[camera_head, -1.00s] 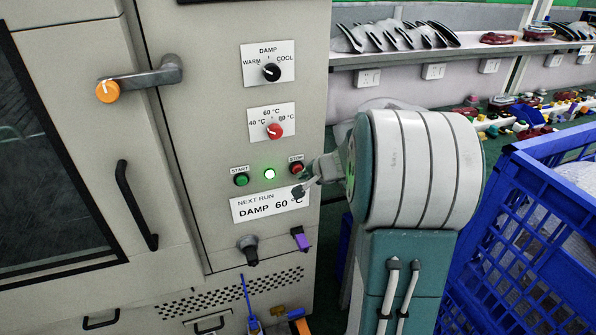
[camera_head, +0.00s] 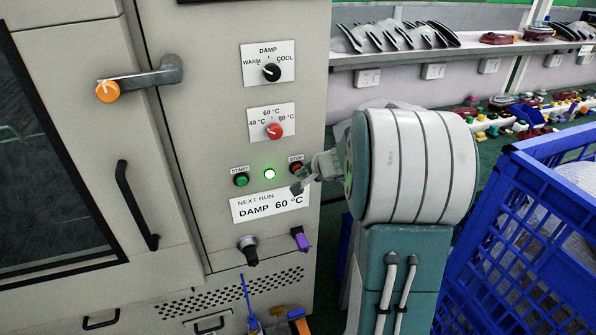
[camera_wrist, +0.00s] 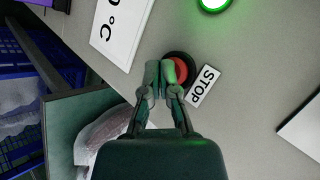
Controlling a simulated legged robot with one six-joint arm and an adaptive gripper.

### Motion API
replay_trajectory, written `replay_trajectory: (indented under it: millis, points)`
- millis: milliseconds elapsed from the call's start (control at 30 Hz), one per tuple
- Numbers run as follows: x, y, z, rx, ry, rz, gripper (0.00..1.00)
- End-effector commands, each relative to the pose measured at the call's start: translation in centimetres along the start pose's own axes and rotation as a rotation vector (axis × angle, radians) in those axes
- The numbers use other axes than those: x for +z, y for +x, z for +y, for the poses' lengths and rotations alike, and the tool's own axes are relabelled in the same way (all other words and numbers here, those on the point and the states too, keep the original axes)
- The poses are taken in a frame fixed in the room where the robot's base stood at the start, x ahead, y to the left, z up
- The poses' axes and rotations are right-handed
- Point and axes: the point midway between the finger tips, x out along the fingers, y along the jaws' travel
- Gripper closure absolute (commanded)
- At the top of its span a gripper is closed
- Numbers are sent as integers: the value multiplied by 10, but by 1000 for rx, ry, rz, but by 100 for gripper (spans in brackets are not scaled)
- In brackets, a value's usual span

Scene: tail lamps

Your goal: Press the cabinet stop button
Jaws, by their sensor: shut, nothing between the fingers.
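The red stop button (camera_head: 295,168) sits on the cabinet panel under a small STOP label, right of the lit green lamp. In the wrist view the red stop button (camera_wrist: 181,70) has a black ring and lies just beyond and beside my fingertips, partly covered by them. My gripper (camera_wrist: 159,72) is shut and empty, its fingertips over the edge of the button. In the head view my gripper (camera_head: 297,187) is at the panel just below the button. I cannot tell whether the tips touch it.
A green start button (camera_head: 241,179) and the lit green lamp (camera_head: 269,174) are to the left. Two knobs (camera_head: 272,72) are above. A DAMP 60 °C card (camera_head: 270,204) is below. A blue crate (camera_head: 540,230) stands at right.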

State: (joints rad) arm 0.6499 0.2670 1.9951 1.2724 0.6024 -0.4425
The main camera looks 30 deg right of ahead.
Motion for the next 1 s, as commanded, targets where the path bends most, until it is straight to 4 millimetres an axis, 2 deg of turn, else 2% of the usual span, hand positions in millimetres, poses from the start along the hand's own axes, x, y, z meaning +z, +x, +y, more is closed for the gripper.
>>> replay_trajectory:
  millis: [667,1000]
  points:
    - [-2,3,-2,0,0,0,100]
    - [4,-7,5,0,1,1,100]
